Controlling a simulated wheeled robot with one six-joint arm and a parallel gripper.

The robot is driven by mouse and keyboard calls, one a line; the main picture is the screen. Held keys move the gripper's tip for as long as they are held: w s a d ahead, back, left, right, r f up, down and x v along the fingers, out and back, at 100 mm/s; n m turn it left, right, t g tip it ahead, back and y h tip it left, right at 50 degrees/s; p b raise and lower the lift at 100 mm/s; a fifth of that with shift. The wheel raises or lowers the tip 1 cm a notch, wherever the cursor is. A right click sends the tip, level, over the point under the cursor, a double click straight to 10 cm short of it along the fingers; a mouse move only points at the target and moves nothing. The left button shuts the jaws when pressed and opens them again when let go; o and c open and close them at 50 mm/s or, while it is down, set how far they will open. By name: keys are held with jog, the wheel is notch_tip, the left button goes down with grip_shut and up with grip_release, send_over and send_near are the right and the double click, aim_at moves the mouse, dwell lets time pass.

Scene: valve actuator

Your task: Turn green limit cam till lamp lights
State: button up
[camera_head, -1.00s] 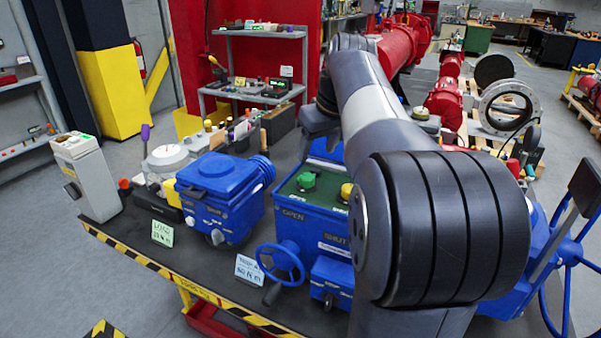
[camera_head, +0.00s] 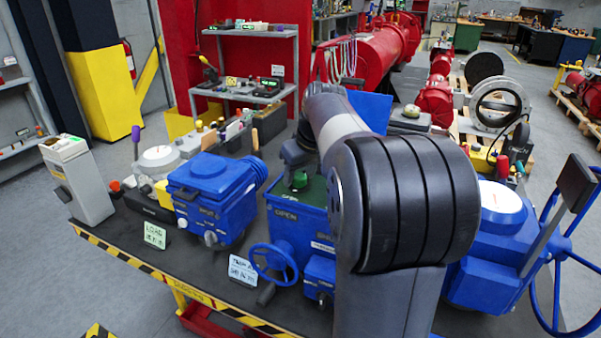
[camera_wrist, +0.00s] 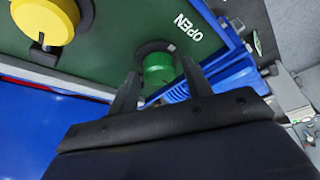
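The green cam (camera_head: 299,180) stands on the green plate inside the open blue actuator box (camera_head: 290,222), beside the word OPEN. In the wrist view the green cam (camera_wrist: 158,70) shows between my fingertips, with a dark ring round its far side. My gripper (camera_wrist: 161,72) is open, one finger to each side of the cam, with small gaps visible. In the head view my gripper (camera_head: 294,156) is right above the cam; contact cannot be told. The yellow cam (camera_wrist: 45,18) is at upper left in the wrist view. I cannot make out a lit lamp for certain.
A second blue actuator (camera_head: 212,195) stands left of the box. A blue handwheel (camera_head: 273,262) and a card (camera_head: 242,270) are in front. A grey box (camera_head: 77,180) stands at the bench's left end. A large actuator (camera_head: 498,245) with a wheel is at right.

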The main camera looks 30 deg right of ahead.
jog(key=c, duration=0.8)
jog(key=shift+m, duration=0.3)
jog(key=m+h+p, duration=0.1)
jog(key=m, duration=0.2)
jog(key=shift+a+r, duration=0.1)
jog(key=shift+a, duration=0.05)
jog(key=m+h, duration=0.1)
jog(key=m, duration=0.1)
jog(key=m+p, duration=0.1)
jog(key=m, duration=0.1)
jog(key=shift+a+g+h, duration=0.1)
jog(key=shift+g+h, duration=0.2)
jog(key=shift+h, duration=0.1)
jog(key=m+g+h+p, duration=0.1)
jog(key=m, duration=0.3)
jog(key=shift+w, duration=0.15)
jog(key=shift+a+m+g+h+p, duration=0.1)
jog(key=shift+m+g+h+p, duration=0.4)
jog(key=shift+m, duration=1.6)
jog(key=shift+g, duration=0.4)
